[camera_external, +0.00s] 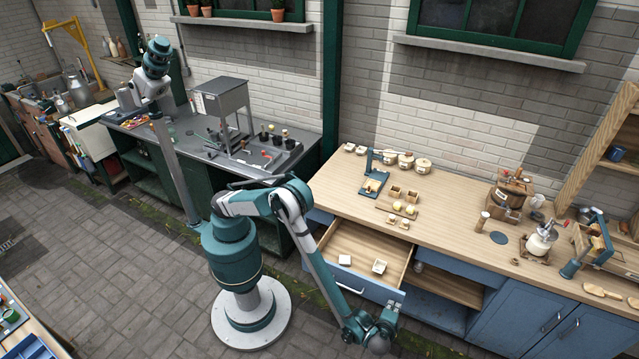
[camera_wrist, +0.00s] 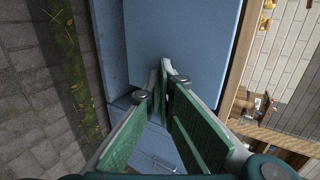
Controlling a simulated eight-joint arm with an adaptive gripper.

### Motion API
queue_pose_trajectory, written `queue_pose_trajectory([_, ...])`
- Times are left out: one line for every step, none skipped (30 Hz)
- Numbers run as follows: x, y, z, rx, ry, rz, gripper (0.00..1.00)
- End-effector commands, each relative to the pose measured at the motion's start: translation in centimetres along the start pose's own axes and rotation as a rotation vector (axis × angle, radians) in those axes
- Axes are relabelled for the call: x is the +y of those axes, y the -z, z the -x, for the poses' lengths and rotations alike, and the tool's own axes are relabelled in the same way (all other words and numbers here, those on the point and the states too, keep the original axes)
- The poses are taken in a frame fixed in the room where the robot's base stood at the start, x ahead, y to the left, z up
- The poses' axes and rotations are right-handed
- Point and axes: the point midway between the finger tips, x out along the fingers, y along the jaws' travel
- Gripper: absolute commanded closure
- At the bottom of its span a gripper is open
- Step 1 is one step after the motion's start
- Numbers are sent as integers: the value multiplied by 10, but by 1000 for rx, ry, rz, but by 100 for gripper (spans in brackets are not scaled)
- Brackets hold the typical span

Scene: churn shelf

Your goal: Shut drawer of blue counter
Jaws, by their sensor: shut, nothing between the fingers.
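The blue counter (camera_external: 498,318) has a pale wooden top. Its drawer (camera_external: 365,245) is pulled out at the left end, with a blue front (camera_external: 375,290) and a metal handle. Two small pale items, a white block (camera_external: 344,259) and a small box (camera_external: 379,266), lie in it. My gripper (camera_external: 391,308) is low in front of the drawer's right end. In the wrist view my gripper (camera_wrist: 165,75) has its green fingers together and empty, with a blue panel (camera_wrist: 190,35) behind them. I cannot tell whether the fingertips touch it.
Jars (camera_external: 405,160), small boxes and a teal device (camera_external: 374,182) stand on the counter top above the drawer. An open shelf (camera_external: 445,285) is right of the drawer. The paved floor (camera_external: 130,270) is clear to the left.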

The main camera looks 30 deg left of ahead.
Motion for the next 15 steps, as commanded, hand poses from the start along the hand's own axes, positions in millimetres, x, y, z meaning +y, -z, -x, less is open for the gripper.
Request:
queue_pose_trajectory([-2, 0, -4, -1, 0, 1, 100])
queue_pose_trajectory([-4, 0, -7, -2, 0, 1, 100])
queue_pose_trajectory([-6, -1, -11, -2, 0, 1, 100])
queue_pose_trajectory([-8, -1, -14, -2, 0, 1, 100])
queue_pose_trajectory([-10, -1, -18, -3, 0, 1, 100])
queue_pose_trajectory([-13, -1, -23, -2, 0, 1, 100])
queue_pose_trajectory([-15, -1, -28, -2, 0, 2, 100])
queue_pose_trajectory([-18, -1, -33, -2, 0, 2, 100])
queue_pose_trajectory([-22, -1, -41, -3, 0, 3, 100])
queue_pose_trajectory([-26, -1, -46, -3, 0, 2, 100])
queue_pose_trajectory([-29, -1, -52, -3, 0, 2, 100])
queue_pose_trajectory([-34, 0, -61, -3, 0, 2, 100])
queue_pose_trajectory([-38, -1, -68, -3, 0, 2, 100])
queue_pose_trajectory([-42, -1, -74, -3, 0, 2, 100])
queue_pose_trajectory([-47, -1, -84, -4, 0, 3, 100])
